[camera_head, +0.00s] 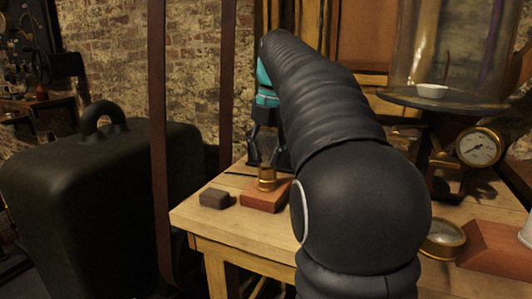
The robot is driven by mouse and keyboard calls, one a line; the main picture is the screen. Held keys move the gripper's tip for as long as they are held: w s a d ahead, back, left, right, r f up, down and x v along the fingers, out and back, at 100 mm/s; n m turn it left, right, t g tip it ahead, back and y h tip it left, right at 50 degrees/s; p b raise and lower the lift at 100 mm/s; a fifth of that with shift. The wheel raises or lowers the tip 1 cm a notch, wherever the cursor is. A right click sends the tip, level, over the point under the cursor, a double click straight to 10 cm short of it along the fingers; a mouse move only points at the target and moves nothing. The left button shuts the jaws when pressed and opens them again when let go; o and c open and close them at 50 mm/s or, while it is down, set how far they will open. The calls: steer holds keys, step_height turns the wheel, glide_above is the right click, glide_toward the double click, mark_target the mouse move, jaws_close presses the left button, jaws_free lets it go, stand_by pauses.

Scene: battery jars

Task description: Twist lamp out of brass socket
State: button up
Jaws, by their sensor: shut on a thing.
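The brass socket (267,184) stands upright on a reddish wooden block (262,200) at the left part of the wooden table. My gripper (268,152) points straight down over the socket, with its dark fingers on either side of the glass lamp (267,155). It is shut on the lamp. The lamp is small and dim in this view and appears to meet the socket's top; I cannot tell whether it is still threaded in. My arm hides the table to the right of the block.
A small dark block (214,198) lies left of the socket's base on the table (222,224). To the right stand a glass bell jar (450,50) with a small white dish, a pressure gauge (480,147) and a round brass-rimmed dish (443,238). A dark case (90,200) stands left of the table.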

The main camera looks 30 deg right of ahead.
steer(key=n, duration=0.3)
steer(key=shift+s+n, duration=0.1)
steer(key=shift+n, duration=0.2)
steer(key=shift+f, duration=0.1)
steer(key=shift+n+b, duration=0.3)
steer(key=shift+b, duration=0.3)
steer(key=shift+n+b, duration=0.4)
steer(key=shift+b, duration=0.55)
steer(key=shift+r, duration=0.3)
steer(key=shift+r+p, duration=0.35)
steer(key=shift+p, duration=0.2)
steer(key=shift+r+p, duration=0.7)
